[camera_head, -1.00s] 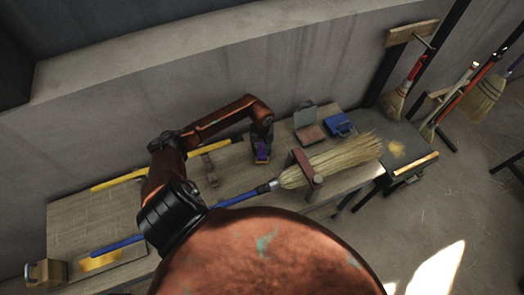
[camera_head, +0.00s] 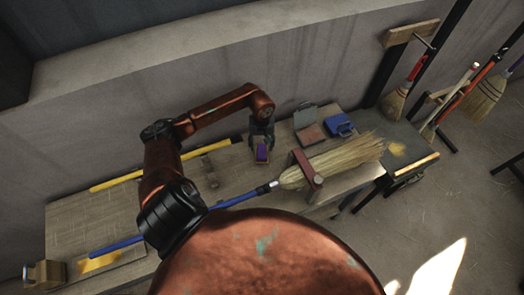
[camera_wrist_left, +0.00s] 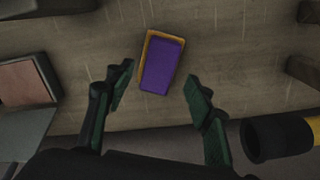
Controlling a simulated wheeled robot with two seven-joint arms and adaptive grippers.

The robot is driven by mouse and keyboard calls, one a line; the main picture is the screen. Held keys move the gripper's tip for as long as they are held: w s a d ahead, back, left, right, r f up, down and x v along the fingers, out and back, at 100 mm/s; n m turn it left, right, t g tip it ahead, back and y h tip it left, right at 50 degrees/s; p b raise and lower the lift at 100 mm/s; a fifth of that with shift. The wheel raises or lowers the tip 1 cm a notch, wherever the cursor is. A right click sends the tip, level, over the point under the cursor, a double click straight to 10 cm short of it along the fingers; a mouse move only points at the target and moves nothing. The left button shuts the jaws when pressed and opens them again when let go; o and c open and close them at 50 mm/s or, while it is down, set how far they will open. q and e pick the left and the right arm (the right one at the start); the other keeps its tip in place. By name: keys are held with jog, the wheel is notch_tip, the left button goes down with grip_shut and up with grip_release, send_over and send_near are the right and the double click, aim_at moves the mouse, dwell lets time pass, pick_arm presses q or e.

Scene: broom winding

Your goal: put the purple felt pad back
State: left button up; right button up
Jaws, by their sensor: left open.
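The purple felt pad (camera_head: 262,152) lies on the wooden bench in the head view, below my left gripper (camera_head: 261,138). In the left wrist view the purple felt pad (camera_wrist_left: 162,66) sits in or on a thin yellow-orange frame, which shows along its top and left edges. My left gripper (camera_wrist_left: 158,92) is open, its two green-padded fingers apart on either side of the pad's near end. Nothing is between the fingertips. My right gripper is not in view.
A broom (camera_head: 330,162) lies along the bench, its straw head by a red clamp (camera_head: 306,170). A blue box (camera_head: 340,124) and an open tin with a pinkish pad (camera_head: 310,134) stand to the right. A yellow bar (camera_head: 118,180) lies along the back. A black cylinder (camera_wrist_left: 276,138) is right of my fingers.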

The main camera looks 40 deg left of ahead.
aim_at(262, 151)
pick_arm(q)
notch_tip(262, 151, up, 7)
jog(key=shift+b, duration=0.4)
jog(key=shift+f, duration=0.15)
dwell(0.6)
jog(key=shift+c, duration=0.3)
